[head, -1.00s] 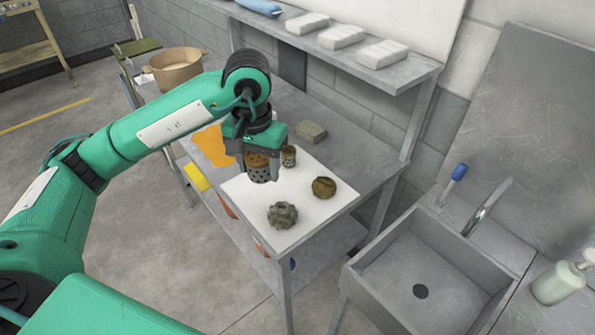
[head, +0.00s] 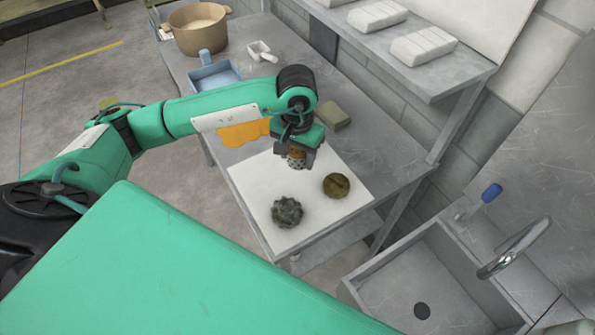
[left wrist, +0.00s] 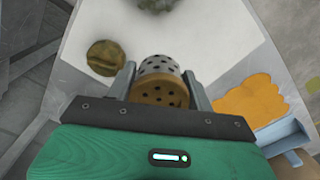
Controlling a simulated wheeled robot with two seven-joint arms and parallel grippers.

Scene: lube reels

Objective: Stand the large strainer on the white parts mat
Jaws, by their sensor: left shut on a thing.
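The large strainer (head: 297,160) is a perforated grey cylinder with a brown end. My left gripper (head: 298,151) points down and is shut on it, over the far part of the white parts mat (head: 317,213). In the left wrist view the strainer (left wrist: 159,92) sits between the two fingers, brown end towards the camera. It looks roughly upright; I cannot tell whether its base touches the mat. The smaller strainer does not show now, perhaps hidden behind the gripper. My right gripper is out of view.
A grey-green knobby lump (head: 287,211) and an olive-brown round lump (head: 336,185) lie on the mat. An orange cloth (head: 240,134), a greenish block (head: 333,117), a blue tray (head: 213,75) and a tan pot (head: 198,30) share the bench. A sink (head: 421,285) stands at right.

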